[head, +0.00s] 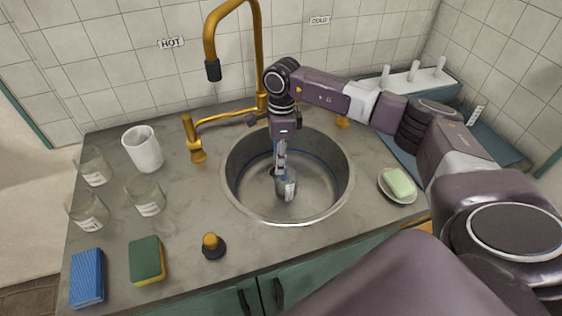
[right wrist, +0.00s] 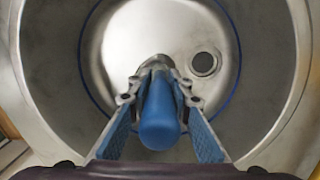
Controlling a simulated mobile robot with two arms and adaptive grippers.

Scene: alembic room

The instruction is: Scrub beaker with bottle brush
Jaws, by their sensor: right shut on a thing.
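My right gripper (head: 281,157) points down into the sink and is shut on the blue handle of the bottle brush (right wrist: 158,118). In the right wrist view its fingers (right wrist: 160,78) close on both sides of the handle. A glass beaker (head: 287,188) with a white label is inside the sink, right below the gripper. The brush reaches down to the beaker; its bristles are hidden, so I cannot tell how deep they are inside. My left gripper is not in view.
The round steel sink (head: 236,193) has a drain (right wrist: 204,64). A gold faucet (head: 209,45) rises behind it. Several glass beakers (head: 145,197) and a white mug (head: 143,150) stand left. Sponges (head: 147,261), a gold-topped stopper (head: 213,247) and a soap dish (head: 398,195) lie around the sink.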

